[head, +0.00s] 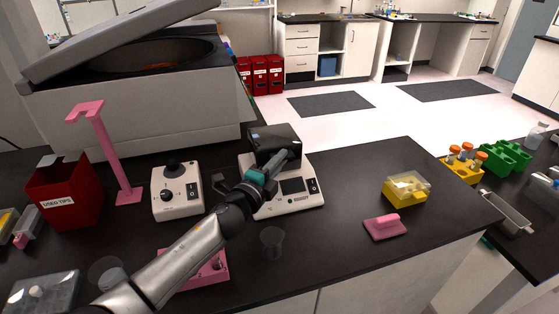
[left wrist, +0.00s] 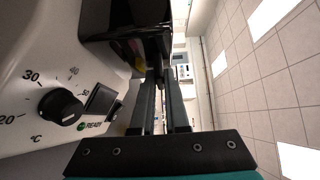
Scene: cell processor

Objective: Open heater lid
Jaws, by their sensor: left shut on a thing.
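The heater is a white device (head: 300,202) with a small dark panel, standing in the middle of the black bench in the head view. Its black lid (head: 272,136) is at the back of the device. In the left wrist view the lid (left wrist: 120,18) is dark and glossy at the top, above the white front (left wrist: 35,45) with a temperature dial (left wrist: 60,107) and a READY light. My left gripper (head: 291,154) reaches over the device to the lid's front. In the left wrist view its fingers (left wrist: 160,84) are closed at the lid's edge. The exact contact is hidden. My right gripper is not in view.
A white vortex-like device (head: 177,192) stands left of the heater. A clear cup (head: 271,242) stands in front, close to my arm. A yellow box (head: 405,188) and a pink block (head: 385,227) lie to the right. A large centrifuge (head: 150,110) stands behind left.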

